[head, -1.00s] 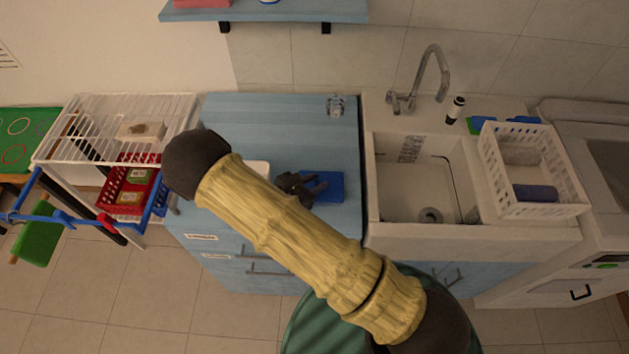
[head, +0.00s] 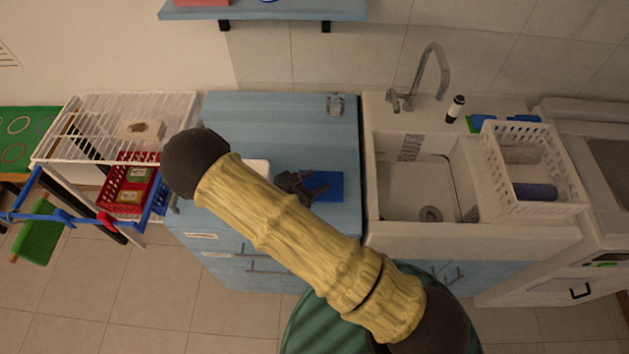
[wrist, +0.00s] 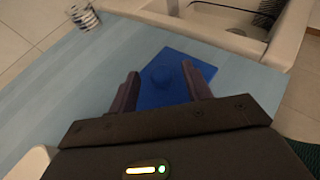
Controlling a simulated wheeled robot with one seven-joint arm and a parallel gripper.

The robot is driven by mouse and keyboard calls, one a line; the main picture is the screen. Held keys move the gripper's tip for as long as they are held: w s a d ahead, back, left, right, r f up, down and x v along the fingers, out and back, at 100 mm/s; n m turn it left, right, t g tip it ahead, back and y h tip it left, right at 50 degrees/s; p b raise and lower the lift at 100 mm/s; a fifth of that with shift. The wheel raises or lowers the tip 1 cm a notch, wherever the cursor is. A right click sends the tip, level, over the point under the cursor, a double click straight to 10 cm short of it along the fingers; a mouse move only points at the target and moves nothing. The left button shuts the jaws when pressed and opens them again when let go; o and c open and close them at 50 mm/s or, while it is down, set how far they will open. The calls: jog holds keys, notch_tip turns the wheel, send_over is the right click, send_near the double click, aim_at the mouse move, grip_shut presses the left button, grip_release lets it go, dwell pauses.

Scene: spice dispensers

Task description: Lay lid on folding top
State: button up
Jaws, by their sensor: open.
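A flat blue square lid (head: 328,187) with a round knob lies on the light blue counter (head: 270,120). It also shows in the wrist view (wrist: 176,94), with the knob between my fingers in the picture. My gripper (head: 305,190) is open and empty at the lid's left side in the head view. In the wrist view my two dark fingers (wrist: 162,82) point toward the lid, one on each side of the knob. I cannot tell whether they touch the lid. A white slatted rack top (head: 95,125), which may be the folding top, stands left of the counter.
A small tan block (head: 140,130) sits on the rack top. A glass (head: 336,104) stands at the counter's back, and a white item (head: 257,166) is partly hidden by my arm. The sink (head: 420,190) and white basket (head: 530,170) are at right.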

jog(key=b+v, duration=0.2)
jog(key=v, duration=0.9)
jog(key=shift+s+a+b, duration=0.2)
jog(key=shift+s+b, duration=0.05)
jog(key=shift+b, duration=0.05)
jog(key=s+d+r+m+g+y, duration=0.2)
jog(key=d+r+m+y, duration=0.3)
jog(key=d+m, duration=0.7)
jog(key=s+d+r+m+g+y, duration=0.2)
jog(key=d+r+m+g+y, duration=0.2)
jog(key=d+r+m, duration=0.5)
jog(key=d+m, duration=0.3)
jog(key=m, duration=0.2)
jog(key=shift+s+r+m+g+y, duration=0.2)
jog(key=shift+s+m+g+y, duration=0.1)
jog(key=shift+y, duration=0.1)
jog(key=shift+w, duration=0.1)
